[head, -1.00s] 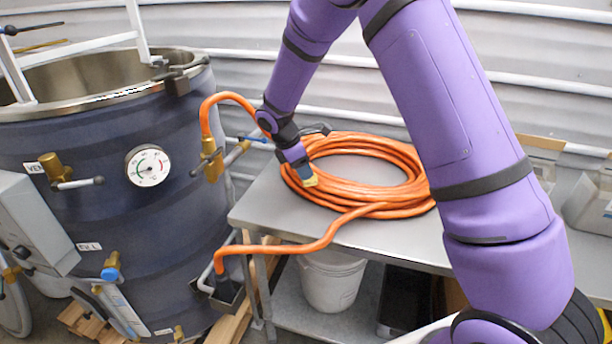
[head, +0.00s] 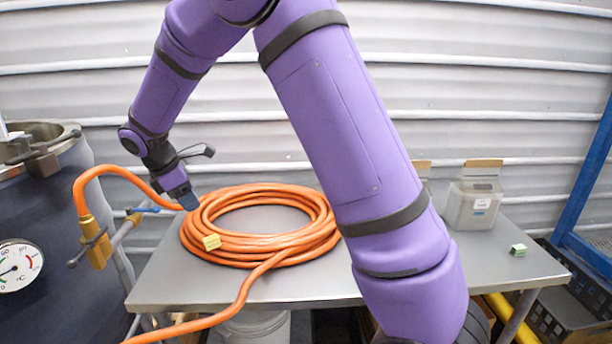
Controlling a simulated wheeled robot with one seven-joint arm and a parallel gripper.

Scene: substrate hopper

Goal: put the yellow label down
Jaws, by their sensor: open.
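The yellow label (head: 212,242) is a small block-like piece resting on the front left of the orange hose coil (head: 300,247). The coil lies on the grey metal table (head: 400,285). My gripper (head: 189,203) is at the left edge of the coil, pointing down, above and to the left of the label and apart from it. Its jaws are open, though the fingers are small and dark here. Nothing shows between them.
A dark tank with a dial (head: 18,265) and a brass valve (head: 94,245) stands at the left. A clear container (head: 474,203) and a small green block (head: 518,250) are on the table's right side.

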